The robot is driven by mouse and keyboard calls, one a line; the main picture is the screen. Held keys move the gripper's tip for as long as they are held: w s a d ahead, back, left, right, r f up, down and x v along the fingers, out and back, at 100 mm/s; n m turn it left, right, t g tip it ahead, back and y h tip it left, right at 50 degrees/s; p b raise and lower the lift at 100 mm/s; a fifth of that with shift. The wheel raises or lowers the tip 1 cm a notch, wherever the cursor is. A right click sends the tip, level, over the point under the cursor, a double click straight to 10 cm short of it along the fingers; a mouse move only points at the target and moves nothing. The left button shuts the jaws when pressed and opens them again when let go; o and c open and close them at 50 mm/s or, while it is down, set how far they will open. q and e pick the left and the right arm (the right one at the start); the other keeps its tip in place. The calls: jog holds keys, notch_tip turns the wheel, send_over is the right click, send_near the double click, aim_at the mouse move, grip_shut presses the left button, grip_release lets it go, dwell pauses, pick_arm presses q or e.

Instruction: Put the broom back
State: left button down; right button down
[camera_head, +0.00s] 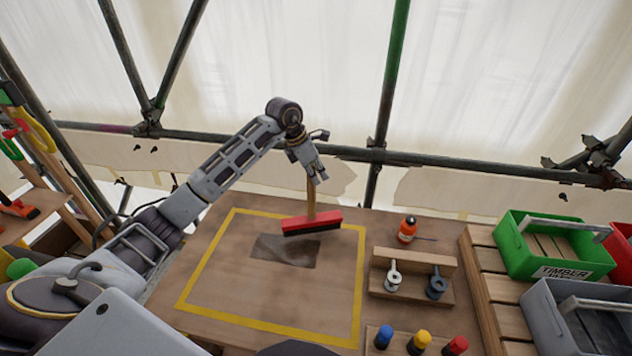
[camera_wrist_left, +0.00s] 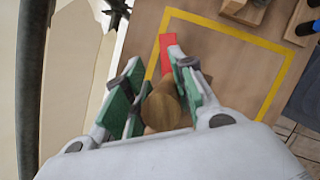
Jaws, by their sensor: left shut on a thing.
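The broom has a red head (camera_head: 311,222) with dark bristles and a short wooden handle (camera_head: 311,190). My left gripper (camera_head: 309,172) is shut on the upper part of the handle. The broom hangs roughly upright, head down, over the far part of the yellow-outlined area on the wooden table (camera_head: 225,290). I cannot tell whether the bristles touch the table. In the left wrist view the round handle end (camera_wrist_left: 161,106) sits between the green finger pads, and part of the red head (camera_wrist_left: 166,52) shows beyond. My right gripper is not in view.
A dark patch (camera_head: 285,250) lies inside the yellow outline. To the right stand an orange bottle (camera_head: 407,229), a wooden holder (camera_head: 412,288) with eye bolts, and several coloured-capped pegs (camera_head: 421,340). Green (camera_head: 553,262) and grey crates (camera_head: 575,318) are further right. Scaffold poles run behind.

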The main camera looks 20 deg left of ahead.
pick_arm(q)
notch_tip(320, 180, down, 4)
jog(key=shift+r+p, duration=0.15)
jog(key=shift+p, duration=0.2)
dwell(0.5)
jog(key=c, duration=1.2)
grip_release()
jog(key=b+v, duration=0.1)
jog(key=v, duration=1.1)
jog(key=shift+b, duration=0.4)
jog(key=shift+d, duration=0.1)
